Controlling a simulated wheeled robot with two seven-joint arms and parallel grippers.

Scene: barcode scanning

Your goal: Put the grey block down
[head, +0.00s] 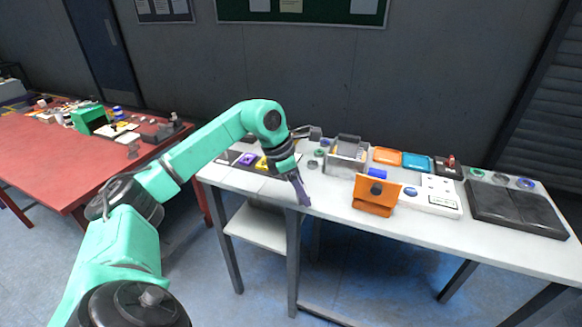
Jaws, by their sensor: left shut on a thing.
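My left gripper (300,190) hangs fingers down over the front edge of the white table (235,177), left of the orange holder. It is shut on the grey block, which is too small and dark at the fingertips to make out clearly. I cannot tell whether the block touches the table. My right gripper is not in view.
An orange holder (374,207) and a white panel (437,190) stand right of the gripper. Behind are a grey box (345,160), orange (387,156) and blue (417,162) trays. A red table (60,155) is at left.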

